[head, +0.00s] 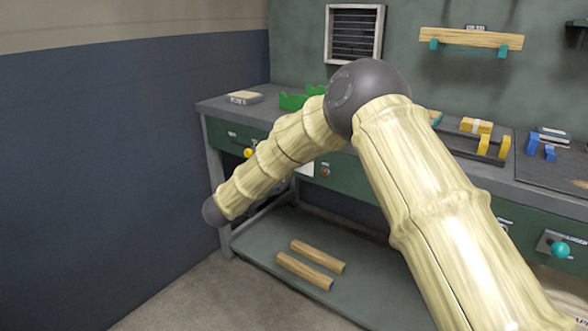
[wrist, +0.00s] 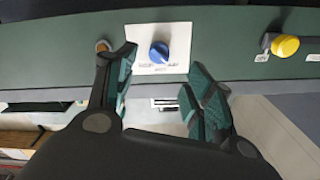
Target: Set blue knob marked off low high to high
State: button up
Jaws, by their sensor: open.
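The blue knob (wrist: 159,52) sits on a white plate (wrist: 146,66) on the green front panel, in the upper middle of the wrist view. The marks on the plate are too small to read, and the knob's setting cannot be told. My gripper (wrist: 158,70) is open and empty. Its two teal-padded fingers are spread to the left and right, with the knob seen between and just beyond their tips, apart from them. In the head view my arm hides the knob; only part of the white plate (head: 306,165) shows.
A yellow knob (wrist: 285,45) is at the right in the wrist view, and a small brass knob (wrist: 102,46) is left of the plate. In the head view, a teal knob (head: 560,250) is far right. Wooden bars (head: 304,271) lie on the lower shelf.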

jog(key=b+x, duration=0.1)
jog(key=x, duration=0.8)
jog(key=c, duration=1)
